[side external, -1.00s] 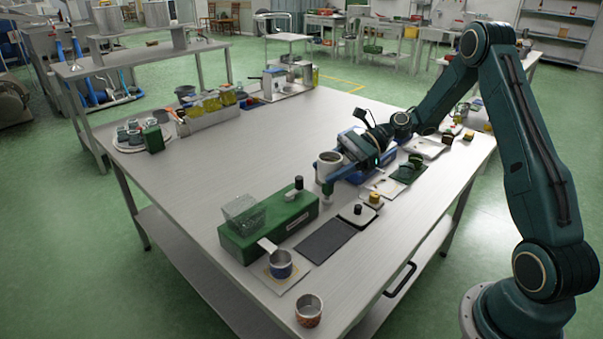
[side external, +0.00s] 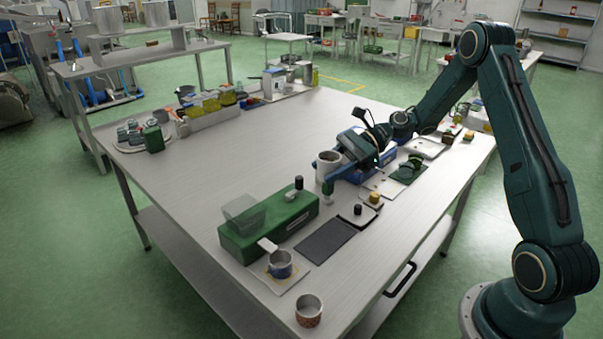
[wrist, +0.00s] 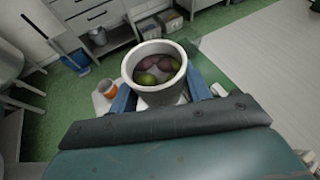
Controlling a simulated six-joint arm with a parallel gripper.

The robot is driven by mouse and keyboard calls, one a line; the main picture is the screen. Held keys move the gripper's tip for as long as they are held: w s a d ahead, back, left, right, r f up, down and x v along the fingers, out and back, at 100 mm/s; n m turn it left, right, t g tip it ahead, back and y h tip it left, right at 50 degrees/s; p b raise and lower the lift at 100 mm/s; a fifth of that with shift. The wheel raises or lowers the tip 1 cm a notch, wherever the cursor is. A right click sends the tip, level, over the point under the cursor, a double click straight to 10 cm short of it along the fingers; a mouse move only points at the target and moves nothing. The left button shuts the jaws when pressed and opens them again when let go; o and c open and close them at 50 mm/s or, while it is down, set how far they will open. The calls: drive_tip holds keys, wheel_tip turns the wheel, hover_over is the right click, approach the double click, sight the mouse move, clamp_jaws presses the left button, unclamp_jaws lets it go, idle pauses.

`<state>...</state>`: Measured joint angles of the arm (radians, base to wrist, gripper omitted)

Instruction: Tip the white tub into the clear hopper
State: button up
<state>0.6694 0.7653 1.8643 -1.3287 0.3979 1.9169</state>
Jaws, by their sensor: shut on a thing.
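The white tub (side external: 329,160) is between the blue fingers of my gripper (side external: 333,172), which is shut on it. The tub is roughly upright; whether its base touches the table is hard to tell. In the wrist view the tub (wrist: 140,92) is open at the top and holds several green and purplish olives. My gripper's fingers (wrist: 160,95) lie on either side of it. The clear hopper (side external: 241,212) sits on the left end of a long green box (side external: 268,227), to the left of and nearer the camera than the tub, apart from it.
A metal cup (side external: 281,262) stands in front of the green box, and a patterned cup (side external: 309,309) near the table's front corner. A dark mat (side external: 326,241) lies right of the box. A blue tray (side external: 352,176) is behind my gripper. The table's middle left is clear.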

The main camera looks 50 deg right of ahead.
drive_tip(key=w+a+f, duration=0.1)
drive_tip(key=w+f, duration=0.1)
drive_tip(key=w, duration=0.1)
drive_tip(key=w+a+f, duration=0.1)
drive_tip(key=w+f, duration=0.1)
drive_tip(key=w, duration=0.2)
drive_tip(key=w+a+f, duration=0.1)
drive_tip(key=w+f, duration=0.1)
drive_tip(key=w, duration=0.2)
drive_tip(key=shift+w+f, duration=0.1)
drive_tip(key=shift+w, duration=0.05)
drive_tip(key=shift+w+a+f, duration=0.25)
drive_tip(key=shift+w, duration=0.15)
drive_tip(key=shift+w+a+f, duration=0.2)
drive_tip(key=shift+w, duration=0.2)
drive_tip(key=shift+a, duration=0.15)
drive_tip(key=shift+a+f+n+g+h, duration=0.2)
drive_tip(key=shift+a+f+h, duration=0.3)
drive_tip(key=shift+h, duration=0.3)
drive_tip(key=shift+a+f+n+g+h, duration=0.1)
drive_tip(key=shift+a+f+n+h, duration=0.15)
drive_tip(key=shift+a+h, duration=0.45)
drive_tip(key=shift+f+h, duration=0.1)
drive_tip(key=shift+h, duration=0.2)
drive_tip(key=r+h, duration=0.1)
drive_tip(key=r, duration=0.1)
drive_tip(key=a+r, duration=0.1)
drive_tip(key=shift+a+r+n+h, duration=0.2)
drive_tip(key=shift+r+n+h, duration=0.05)
drive_tip(key=shift+r+h, duration=0.15)
